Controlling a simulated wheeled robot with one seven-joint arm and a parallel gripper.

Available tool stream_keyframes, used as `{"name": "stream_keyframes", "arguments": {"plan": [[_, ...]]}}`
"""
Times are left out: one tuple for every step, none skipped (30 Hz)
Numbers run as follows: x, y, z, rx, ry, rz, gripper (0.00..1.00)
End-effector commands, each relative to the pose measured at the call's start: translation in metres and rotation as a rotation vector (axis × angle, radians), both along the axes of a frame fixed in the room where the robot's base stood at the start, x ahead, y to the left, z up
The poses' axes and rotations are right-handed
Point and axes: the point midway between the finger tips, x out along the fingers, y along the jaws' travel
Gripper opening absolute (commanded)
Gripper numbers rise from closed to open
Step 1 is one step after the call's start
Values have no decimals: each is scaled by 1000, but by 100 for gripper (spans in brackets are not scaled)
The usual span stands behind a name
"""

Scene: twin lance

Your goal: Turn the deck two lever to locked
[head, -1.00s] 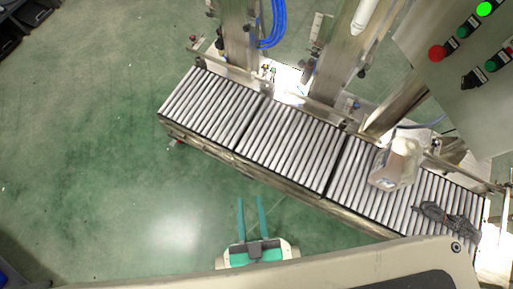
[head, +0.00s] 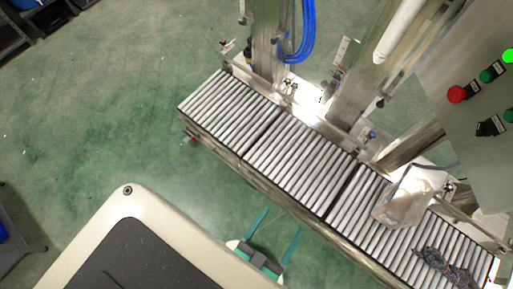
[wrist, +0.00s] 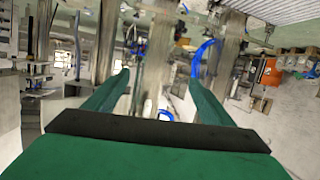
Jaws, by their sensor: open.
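My gripper (head: 282,218) is at the bottom middle of the head view, over the floor just in front of the roller conveyor (head: 262,178). Its two teal fingers are apart with nothing between them. In the wrist view the open fingers (wrist: 158,76) point toward metal posts and blue hoses. I cannot pick out a lever marked deck two in either view. Small dark fittings sit along the conveyor's far rail, too small to tell apart. A control panel (head: 478,112) at the right carries a black switch (head: 490,126); its labels are unreadable.
A red button (head: 457,94) and green buttons are on the panel. A clear-wrapped box (head: 402,205) and a dark tangled item (head: 443,267) lie on the rollers. Steel posts and blue hoses (head: 307,35) stand behind. The green floor (head: 110,115) at the left is mostly clear.

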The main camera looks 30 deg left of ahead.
Motion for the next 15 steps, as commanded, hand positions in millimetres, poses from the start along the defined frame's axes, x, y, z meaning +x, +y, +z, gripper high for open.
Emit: {"name": "stream_keyframes", "arguments": {"plan": [[3,9,-20,-43,25,18,77],[5,16,-35,-77,45,35,77],[8,28,-56,-132,75,65,77],[10,39,-74,-179,100,93,77],[13,51,-93,-228,125,126,77],[17,68,-118,-300,159,178,77],[20,82,-137,-356,183,221,77],[23,96,-154,-413,204,267,77],[27,115,-178,-491,231,334,77],[30,129,-194,-550,247,385,77],[34,143,-210,-610,260,440,77],[38,162,-230,-693,276,516,77],[41,175,-244,-756,284,573,77],[44,188,-258,-820,291,633,77],[49,204,-276,-909,295,716,77]]}}
